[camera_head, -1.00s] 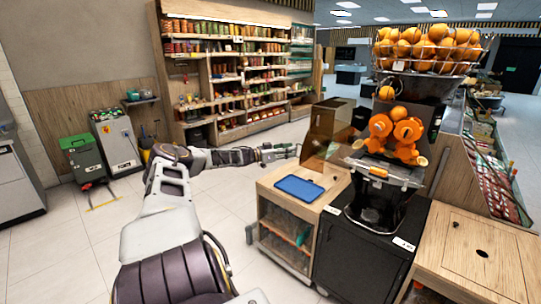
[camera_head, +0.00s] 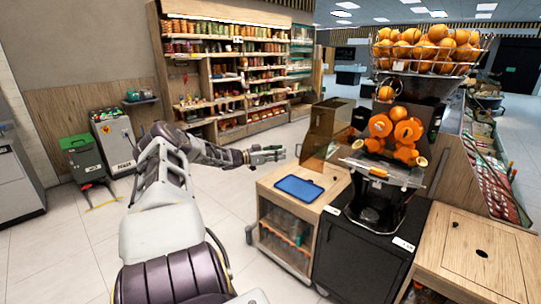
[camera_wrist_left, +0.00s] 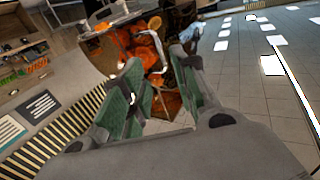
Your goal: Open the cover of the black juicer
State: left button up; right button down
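The black juicer (camera_head: 376,205) stands on a black cabinet in the head view, its orange squeezing parts (camera_head: 403,130) exposed at the front. A brown see-through panel (camera_head: 318,148) stands at its left side; it looks like the cover swung aside, but I cannot be sure. My left gripper (camera_head: 282,153) is left of this panel, apart from it and empty. In the left wrist view the gripper (camera_wrist_left: 160,80) has its green-padded fingers spread, with the juicer's orange parts (camera_wrist_left: 148,48) beyond them. My right gripper is not in view.
A blue tray (camera_head: 299,188) lies on the wooden cart (camera_head: 268,188) below my left gripper. A wire basket of oranges (camera_head: 428,60) tops the juicer. A wooden counter (camera_head: 470,262) stands at right. The floor (camera_head: 215,205) left of the cart is clear.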

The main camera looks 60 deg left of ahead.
pick_arm(q)
jog(key=shift+s+a, duration=0.2)
jog(key=shift+s, duration=0.75)
jog(key=shift+s+a, duration=0.15)
jog(key=shift+s, duration=0.75)
jog(key=shift+m, duration=0.3)
